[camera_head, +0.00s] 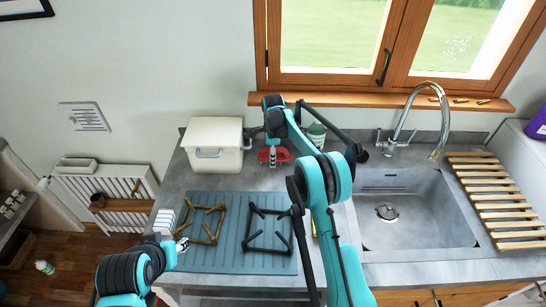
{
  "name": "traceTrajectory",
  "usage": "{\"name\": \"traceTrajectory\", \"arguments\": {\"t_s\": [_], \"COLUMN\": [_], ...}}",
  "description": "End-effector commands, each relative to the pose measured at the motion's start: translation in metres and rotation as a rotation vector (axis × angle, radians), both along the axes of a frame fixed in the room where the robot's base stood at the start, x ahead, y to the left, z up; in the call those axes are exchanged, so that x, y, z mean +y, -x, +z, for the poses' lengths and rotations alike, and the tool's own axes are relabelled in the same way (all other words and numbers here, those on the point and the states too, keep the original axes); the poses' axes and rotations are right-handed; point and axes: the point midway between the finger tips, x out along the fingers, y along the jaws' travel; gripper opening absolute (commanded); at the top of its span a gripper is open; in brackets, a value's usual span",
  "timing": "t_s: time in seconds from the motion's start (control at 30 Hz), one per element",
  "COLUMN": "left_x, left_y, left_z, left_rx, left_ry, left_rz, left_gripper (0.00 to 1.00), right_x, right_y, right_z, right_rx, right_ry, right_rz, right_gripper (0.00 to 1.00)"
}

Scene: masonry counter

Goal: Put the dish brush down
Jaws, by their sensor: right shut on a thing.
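My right arm reaches across the counter to the back, with my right gripper (272,158) pointing down at a small red object (282,154) near the wall. My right gripper is shut on the dish brush; the brush is too small and covered to make out. I cannot tell whether the red object touches the gripper. My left gripper (182,245) is low at the left, by the front left edge of the blue-grey mat; its fingers are too small to read.
A cream bread box (214,132) stands left of my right gripper. Two trivet-like frames, brown (211,232) and black (250,247), lie on the mat (195,263). The sink (425,220) and slatted wooden rack (495,205) are at the right. A green-and-white container (316,131) stands behind my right arm.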

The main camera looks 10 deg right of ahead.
Motion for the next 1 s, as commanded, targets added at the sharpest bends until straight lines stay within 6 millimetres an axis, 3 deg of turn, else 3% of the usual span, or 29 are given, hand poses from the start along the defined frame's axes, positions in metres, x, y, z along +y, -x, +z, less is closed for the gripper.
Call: {"name": "traceTrajectory", "arguments": {"t_s": [0.37,0.4,0.47,0.8,1.0], "left_x": [0.000,0.000,0.000,0.000,0.000], "left_y": [0.000,0.000,0.000,0.000,0.000], "left_z": [-0.007,-0.007,-0.007,-0.004,0.007], "left_rx": [0.000,0.000,0.000,0.000,0.000], "left_ry": [0.000,0.000,0.000,0.000,0.000], "left_rz": [0.000,0.000,0.000,0.000,0.000], "left_gripper": [0.40,0.40,0.40,0.40,0.40], "right_x": [0.000,0.000,0.000,0.000,0.000], "right_y": [0.000,0.000,0.000,0.000,0.000], "right_z": [-0.010,-0.010,-0.010,-0.007,0.021], "right_rx": [0.000,0.001,0.002,0.000,0.000], "right_ry": [0.000,0.000,0.000,0.000,0.000], "right_rz": [0.000,0.000,0.000,0.000,0.000], "right_gripper": [0.00,0.49,0.64,0.65,0.65]}}
